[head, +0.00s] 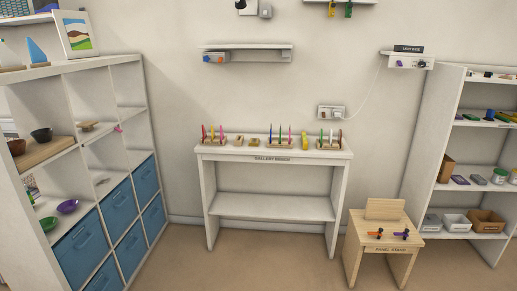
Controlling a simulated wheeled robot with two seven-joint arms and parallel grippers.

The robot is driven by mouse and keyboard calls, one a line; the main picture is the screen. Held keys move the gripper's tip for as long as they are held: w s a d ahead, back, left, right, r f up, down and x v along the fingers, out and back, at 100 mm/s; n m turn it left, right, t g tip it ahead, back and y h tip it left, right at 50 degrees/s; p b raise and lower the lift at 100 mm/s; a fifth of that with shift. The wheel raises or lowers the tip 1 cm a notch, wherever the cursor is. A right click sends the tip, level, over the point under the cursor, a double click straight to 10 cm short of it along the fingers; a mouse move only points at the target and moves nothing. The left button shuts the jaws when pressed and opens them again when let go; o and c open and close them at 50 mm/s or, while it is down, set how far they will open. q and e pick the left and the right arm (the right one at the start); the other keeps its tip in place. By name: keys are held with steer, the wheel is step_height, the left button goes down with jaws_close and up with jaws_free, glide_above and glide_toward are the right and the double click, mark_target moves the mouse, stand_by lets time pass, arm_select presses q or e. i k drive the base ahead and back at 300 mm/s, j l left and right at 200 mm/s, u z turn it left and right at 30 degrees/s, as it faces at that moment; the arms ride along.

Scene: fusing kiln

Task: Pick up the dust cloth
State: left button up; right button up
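I cannot make out for sure which thing is the dust cloth. A small yellow thing (304,143) stands on the white bench (270,155) against the back wall, too small to identify. A small pink thing (118,129) lies at the edge of the left shelf unit, also too small to name. Neither of my grippers shows in the head view.
A white cubby shelf (103,62) with blue bins (118,208) stands at left. A wooden stand (383,250) holding two small tools is at front right. Another shelf unit (447,100) with boxes and trays is at right. Open floor (270,262) lies before the bench.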

mark_target(253, 141)
steer(key=i+u, duration=0.2)
steer(key=i, duration=0.35)
steer(key=i+u, duration=0.25)
steer(key=i, duration=0.35)
steer(key=i+l+u, duration=0.2)
steer(key=i, duration=0.35)
steer(key=i+j, duration=0.1)
steer(key=i, duration=0.35)
steer(key=i+j+z, duration=0.15)
steer(key=i, duration=0.35)
steer(key=i+j, duration=0.2)
steer(key=i, duration=0.25)
steer(key=l+z, duration=0.05)
